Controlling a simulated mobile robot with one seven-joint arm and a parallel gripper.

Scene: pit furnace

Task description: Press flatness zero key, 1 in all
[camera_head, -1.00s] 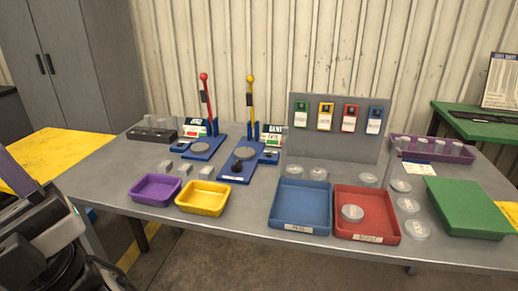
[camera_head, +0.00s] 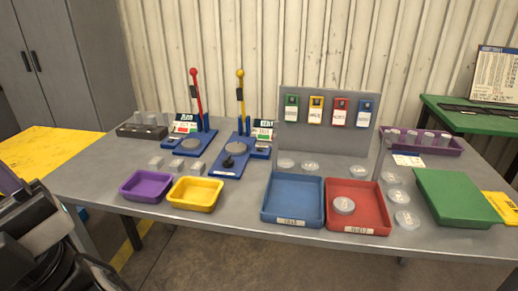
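Two blue gauge stands sit on the grey table's left half. The left stand (camera_head: 172,152) has a red-knobbed post (camera_head: 195,95) and a round grey plate. Small keys cannot be told apart, so I cannot say which is the flatness zero key. Parts of my arm show at the lower left; no gripper fingertips are visible.
A purple bowl (camera_head: 146,186) and yellow bowl (camera_head: 195,194) stand before the gauges. A blue tray (camera_head: 293,220) and red tray (camera_head: 360,227) lie to the right, before a grey tag board (camera_head: 325,145). Several clear discs and a green slab (camera_head: 455,197) lie farther right.

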